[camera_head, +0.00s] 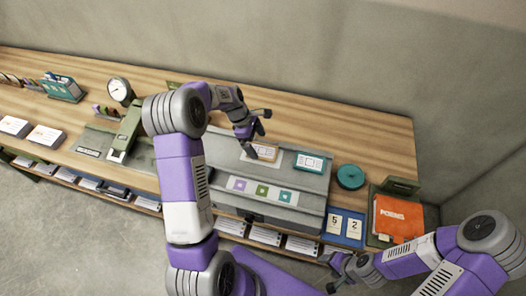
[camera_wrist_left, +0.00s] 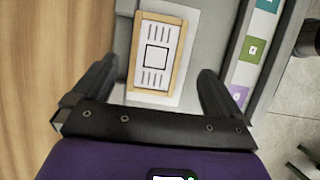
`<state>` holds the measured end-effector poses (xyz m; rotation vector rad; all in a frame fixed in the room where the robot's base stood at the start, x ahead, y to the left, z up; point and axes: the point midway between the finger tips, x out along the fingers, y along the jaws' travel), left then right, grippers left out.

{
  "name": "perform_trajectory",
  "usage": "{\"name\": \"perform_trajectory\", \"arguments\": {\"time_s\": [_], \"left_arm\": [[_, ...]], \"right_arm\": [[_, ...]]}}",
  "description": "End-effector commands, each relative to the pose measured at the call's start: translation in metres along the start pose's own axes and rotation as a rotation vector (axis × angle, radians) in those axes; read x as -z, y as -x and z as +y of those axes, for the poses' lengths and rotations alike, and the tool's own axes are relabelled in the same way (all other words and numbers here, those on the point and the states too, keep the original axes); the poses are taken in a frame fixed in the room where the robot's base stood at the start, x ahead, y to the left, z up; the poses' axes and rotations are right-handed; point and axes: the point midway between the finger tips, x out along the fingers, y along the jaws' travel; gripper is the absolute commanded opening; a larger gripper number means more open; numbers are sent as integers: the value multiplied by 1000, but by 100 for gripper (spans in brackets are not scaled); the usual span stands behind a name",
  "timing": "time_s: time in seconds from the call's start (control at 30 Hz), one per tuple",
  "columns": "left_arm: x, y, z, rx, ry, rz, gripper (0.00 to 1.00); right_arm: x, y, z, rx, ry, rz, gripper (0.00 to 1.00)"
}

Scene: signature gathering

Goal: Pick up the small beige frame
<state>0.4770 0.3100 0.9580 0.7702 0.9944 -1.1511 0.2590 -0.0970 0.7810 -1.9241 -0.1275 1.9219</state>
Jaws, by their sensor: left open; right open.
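In the left wrist view the frame (camera_wrist_left: 156,53) has a tan border around a white card with a black square and short lines. It rests on a pale rectangle. My left gripper (camera_wrist_left: 158,72) is open, its fingers on either side of the frame's near end, apparently not touching it. My right gripper (camera_head: 329,272) is open and empty at the lower right, in front of the table edge.
A teal-edged card (camera_head: 309,162) lies right of the frame. Three coloured tiles (camera_head: 262,190) sit in a row in front. A teal round tin (camera_head: 350,177) and an orange folder (camera_head: 398,217) are further right. A dial clock (camera_head: 119,90) stands left.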

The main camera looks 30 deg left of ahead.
Motion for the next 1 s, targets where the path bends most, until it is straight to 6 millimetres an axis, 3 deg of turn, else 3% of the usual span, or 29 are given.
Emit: {"name": "perform_trajectory", "arguments": {"time_s": [0.23,0.53,0.9,1.0], "left_arm": [[-1,-37,3,3,0,0,100],[-2,-42,3,0,-2,0,100],[-2,-42,3,0,-2,0,45],[-2,-41,3,0,-2,0,43]], "right_arm": [[1,-4,1,0,0,1,61],[1,-4,1,0,0,1,61],[1,-4,1,0,0,1,61],[0,-4,1,0,0,1,61]]}}
